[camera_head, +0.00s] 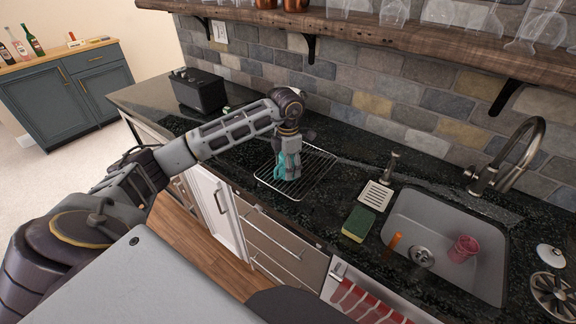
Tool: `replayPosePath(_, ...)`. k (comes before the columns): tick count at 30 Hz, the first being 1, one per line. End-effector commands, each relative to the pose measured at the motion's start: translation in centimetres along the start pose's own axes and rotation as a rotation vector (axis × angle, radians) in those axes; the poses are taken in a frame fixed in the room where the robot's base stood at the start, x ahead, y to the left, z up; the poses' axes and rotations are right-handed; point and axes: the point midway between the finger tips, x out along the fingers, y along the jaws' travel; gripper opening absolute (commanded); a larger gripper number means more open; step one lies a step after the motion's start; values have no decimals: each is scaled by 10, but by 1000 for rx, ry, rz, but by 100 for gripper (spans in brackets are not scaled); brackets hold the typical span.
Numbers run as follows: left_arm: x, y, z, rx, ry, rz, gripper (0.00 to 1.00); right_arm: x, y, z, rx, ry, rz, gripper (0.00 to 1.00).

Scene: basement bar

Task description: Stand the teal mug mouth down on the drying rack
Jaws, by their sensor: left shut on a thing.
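The drying rack (318,167) is a dark wire grid lying on the black counter, left of the sink. My left gripper (288,172) points down over the left part of the rack. It is shut on the teal mug (281,168), which is largely hidden by the fingers. The mug is low over the rack; I cannot tell whether it touches the wires or which way its mouth faces. My right gripper is not in view.
A sink (398,222) holds a pink cup (463,248) and an orange object (395,241). A green and yellow sponge (357,224) and a pale slotted dish (376,195) lie between rack and sink. A black toaster (198,90) stands further left. A wooden shelf (420,38) overhangs the counter.

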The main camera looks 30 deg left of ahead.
Motion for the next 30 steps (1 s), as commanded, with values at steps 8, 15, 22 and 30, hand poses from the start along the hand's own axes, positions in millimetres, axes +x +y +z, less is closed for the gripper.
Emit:
replayPosePath(8,1,0,0,0,-1,0,80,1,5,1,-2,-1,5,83)
replayPosePath(15,1,0,0,0,0,0,83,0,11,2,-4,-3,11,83)
replayPosePath(22,-1,0,0,0,0,0,83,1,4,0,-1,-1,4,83)
replayPosePath(30,-22,0,1,0,-2,2,83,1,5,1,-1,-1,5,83)
